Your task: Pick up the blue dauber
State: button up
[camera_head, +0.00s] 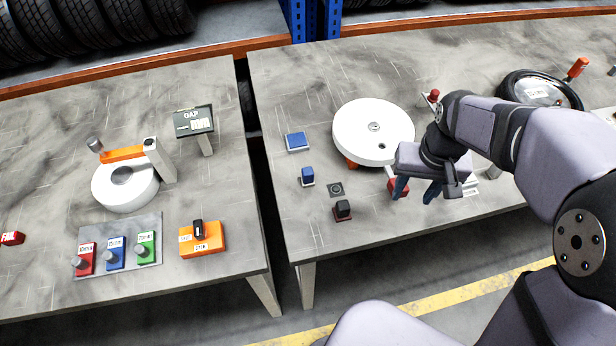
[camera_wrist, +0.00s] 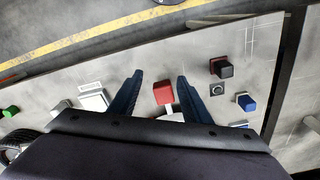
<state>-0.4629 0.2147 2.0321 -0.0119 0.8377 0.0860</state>
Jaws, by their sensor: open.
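The blue dauber (camera_head: 307,175) is a small blue block standing on a light base on the right-hand table, left of the white disc. It also shows in the wrist view (camera_wrist: 245,102), on the right. My gripper (camera_head: 416,192) is above the table near its front edge, well to the right of the blue dauber. Its two dark blue fingers are apart with nothing held between them. In the wrist view the fingers (camera_wrist: 160,76) point toward the table's front edge, with a red block (camera_wrist: 164,93) showing between them.
A black dauber (camera_head: 343,208) and a small dark plate (camera_head: 336,190) stand between my gripper and the blue dauber. A blue square pad (camera_head: 297,141) lies behind the dauber. The white disc (camera_head: 374,132) is close behind my gripper. A gap separates the two tables.

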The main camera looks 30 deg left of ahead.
jog(key=a+n, duration=0.2)
jog(key=a, duration=1)
jog(key=n+b, duration=0.1)
jog(key=n, duration=0.2)
send_over(308, 171)
jog(key=shift+s+f+y, duration=0.4)
jog(key=shift+s+f, duration=0.05)
jog(key=shift+f, duration=0.25)
jog(key=shift+w+f+p, duration=0.2)
jog(key=shift+f+p, duration=0.6)
jog(key=shift+f, duration=0.7)
jog(key=shift+w+f+p, duration=0.15)
jog(key=shift+f+p, duration=0.6)
jog(key=shift+f, duration=0.7)
jog(key=shift+w+f, duration=0.1)
jog(key=shift+f, duration=0.6)
grip_shut()
